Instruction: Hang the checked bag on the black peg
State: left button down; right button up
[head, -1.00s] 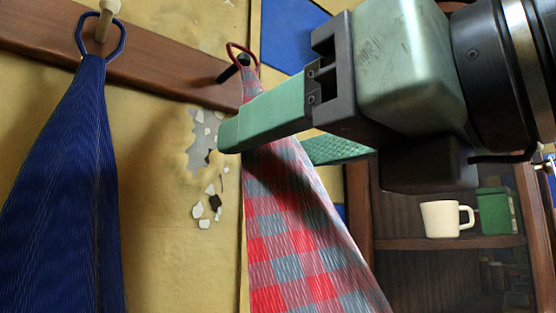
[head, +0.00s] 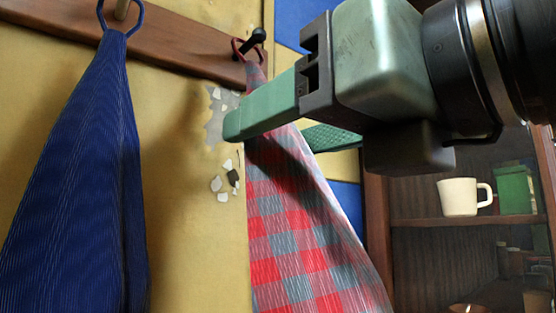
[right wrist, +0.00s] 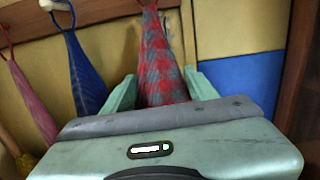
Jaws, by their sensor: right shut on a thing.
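The red and grey checked bag (head: 290,220) hangs with its narrow neck upward in the head view. It also shows between the fingers in the right wrist view (right wrist: 163,65). My right gripper (head: 272,132) is shut on the bag below its neck. The bag's dark red loop (head: 234,44) is at the black peg (head: 257,38) on the wooden rail. Loop and peg overlap in the picture; I cannot tell whether the loop is around the peg or only in front of it. My left gripper is not in view.
A blue bag (head: 75,170) hangs on a pale wooden peg (head: 121,9) left of the checked bag. A pink bag (right wrist: 32,100) hangs further left. A shelf at right holds a white mug (head: 460,197) and a green box (head: 515,190). The wall has chipped plaster.

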jog(key=o, duration=1.5)
jog(key=b+v, duration=0.2)
jog(key=v, duration=0.6)
jog(key=shift+b, duration=0.4)
